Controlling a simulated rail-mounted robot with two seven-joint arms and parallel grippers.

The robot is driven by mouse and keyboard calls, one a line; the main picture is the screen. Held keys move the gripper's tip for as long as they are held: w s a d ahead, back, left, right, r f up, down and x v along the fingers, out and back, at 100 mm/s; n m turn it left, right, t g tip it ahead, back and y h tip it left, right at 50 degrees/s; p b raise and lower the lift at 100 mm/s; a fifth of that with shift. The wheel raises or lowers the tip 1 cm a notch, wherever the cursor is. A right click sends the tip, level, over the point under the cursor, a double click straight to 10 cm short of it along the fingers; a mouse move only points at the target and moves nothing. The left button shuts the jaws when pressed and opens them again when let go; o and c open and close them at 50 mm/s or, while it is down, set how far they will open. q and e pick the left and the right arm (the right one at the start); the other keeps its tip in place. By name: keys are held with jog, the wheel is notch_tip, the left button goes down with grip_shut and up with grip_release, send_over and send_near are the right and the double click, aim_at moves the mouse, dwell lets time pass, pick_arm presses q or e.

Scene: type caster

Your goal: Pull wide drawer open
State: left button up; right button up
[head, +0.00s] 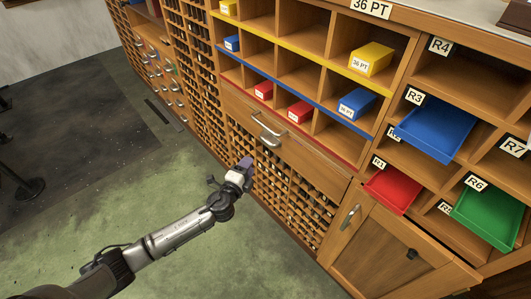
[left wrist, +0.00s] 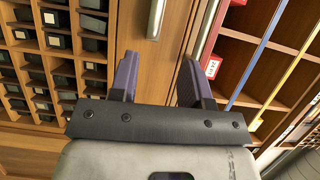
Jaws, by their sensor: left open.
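The wide drawer (head: 310,158) is a wooden front below the pigeonhole shelves, with a metal bar handle (head: 269,138). It looks shut, or nearly so. My left gripper (head: 245,163) is just in front of the cabinet, a little below and left of the handle in the head view. In the left wrist view its two purple fingers (left wrist: 160,75) are apart with nothing between them. The handle (left wrist: 155,18) shows beyond the fingertips, apart from them, against the wooden drawer front (left wrist: 176,45). My right gripper is not in view.
Pigeonholes above hold blue, red and yellow boxes. A blue tray (head: 436,128), a red tray (head: 391,190) and a green tray (head: 487,215) stick out at right. A cupboard door (head: 385,255) is below them. The green floor (head: 150,190) before the cabinet is clear.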

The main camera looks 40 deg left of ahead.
aim_at(265, 142)
pick_arm(q)
jog(key=shift+f+b+x, duration=0.2)
jog(key=shift+b+x, duration=1.3)
jog(key=shift+x, duration=2.1)
jog(key=shift+f+b+x, duration=0.15)
jog(key=shift+b+x, duration=1.3)
jog(key=shift+x, duration=2.1)
grip_shut()
